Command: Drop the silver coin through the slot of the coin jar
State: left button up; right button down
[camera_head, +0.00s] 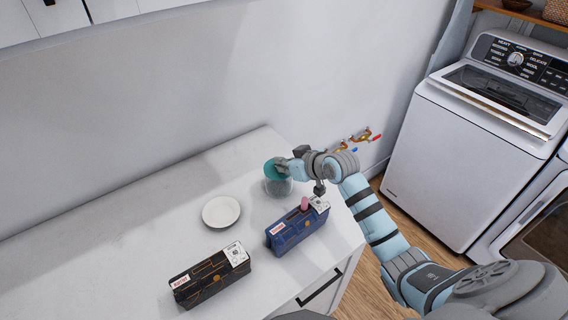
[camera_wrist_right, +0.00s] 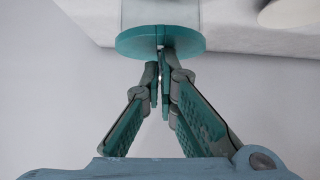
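The coin jar (camera_head: 278,188) is a clear jar with a round teal lid, standing near the back right corner of the white counter. My right gripper (camera_head: 286,167) is at the lid, coming from the right. In the right wrist view, its fingertips (camera_wrist_right: 159,75) are nearly together, in line with the dark slot of the lid (camera_wrist_right: 132,43), and very close to it. Only a thin edge shows between them, which fits the silver coin held edge-on; its face is hidden. My left gripper is not in view.
A white plate (camera_head: 221,212) lies empty left of the jar. A blue box (camera_head: 297,232) with a pink thing on top stands in front of the jar, under my right wrist. A black box (camera_head: 208,276) is further front left. The washer (camera_head: 462,150) stands at the right.

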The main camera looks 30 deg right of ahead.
jog(key=shift+s+f, duration=0.3)
jog(key=shift+f, duration=0.4)
jog(key=c, duration=2.3)
grip_release()
jog(key=o, duration=0.6)
jog(key=shift+a, duration=0.1)
jog(key=shift+w+f, duration=0.1)
jog(key=shift+w, duration=0.05)
jog(key=r+p, duration=0.2)
jog(key=r, duration=0.1)
jog(key=r+p, duration=0.1)
jog(key=p, duration=0.1)
jog(key=shift+w+d+r, duration=0.2)
jog(key=shift+d+r, duration=0.05)
jog(key=shift+r, duration=0.15)
jog(key=shift+a+r+b, duration=0.15)
jog(key=shift+r+b, duration=0.15)
jog(key=shift+r, duration=0.6)
